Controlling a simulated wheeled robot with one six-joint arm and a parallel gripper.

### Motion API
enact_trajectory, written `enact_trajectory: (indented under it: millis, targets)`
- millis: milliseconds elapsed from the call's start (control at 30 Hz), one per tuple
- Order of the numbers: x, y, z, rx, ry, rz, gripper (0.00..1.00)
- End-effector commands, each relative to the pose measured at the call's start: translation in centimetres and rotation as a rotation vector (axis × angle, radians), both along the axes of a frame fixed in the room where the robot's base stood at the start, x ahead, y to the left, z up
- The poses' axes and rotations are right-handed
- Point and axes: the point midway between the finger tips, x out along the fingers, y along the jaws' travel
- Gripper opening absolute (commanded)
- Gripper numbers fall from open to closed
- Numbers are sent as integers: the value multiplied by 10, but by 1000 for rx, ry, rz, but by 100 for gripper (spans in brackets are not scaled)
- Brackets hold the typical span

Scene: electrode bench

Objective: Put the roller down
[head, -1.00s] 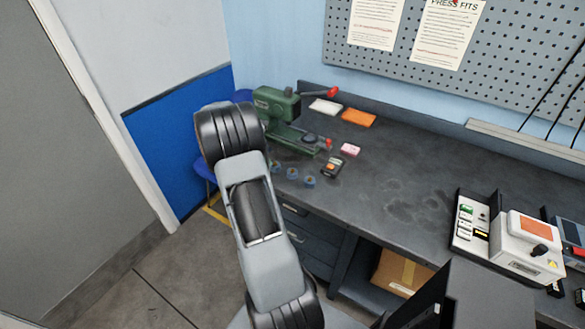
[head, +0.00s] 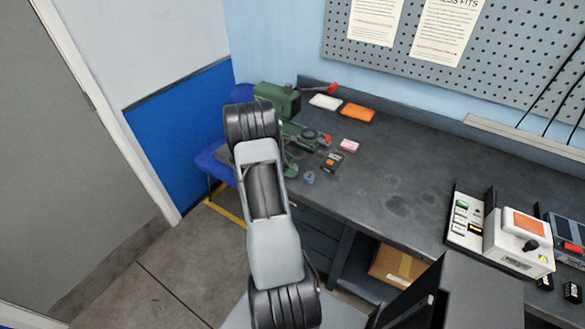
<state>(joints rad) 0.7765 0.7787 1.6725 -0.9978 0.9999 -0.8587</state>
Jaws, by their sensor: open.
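I cannot pick out a roller with certainty. My arm rises through the middle of the head view, and its upper joint covers the front left of the dark bench (head: 400,185). A green press-like machine (head: 277,98) with a red-tipped lever stands at the bench's left end, partly covered by my arm. A small dark round part (head: 309,135) shows by its base, with a small red piece (head: 326,139) beside it.
A blue ring (head: 309,177), an orange-and-black item (head: 332,161) and a pink block (head: 349,145) lie near the machine. White (head: 325,102) and orange (head: 358,113) pads lie behind. A white device (head: 517,240) stands at right. The bench middle is clear. A blue stool (head: 213,163) stands left.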

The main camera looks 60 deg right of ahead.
Motion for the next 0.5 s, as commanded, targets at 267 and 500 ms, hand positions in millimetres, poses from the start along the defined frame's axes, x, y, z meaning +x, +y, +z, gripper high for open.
enact_trajectory:
  millis: [267, 500]
  targets:
    - [-5, -5, -7, -1, 0, -1, 73]
    - [-5, -5, -7, -1, 0, -1, 60]
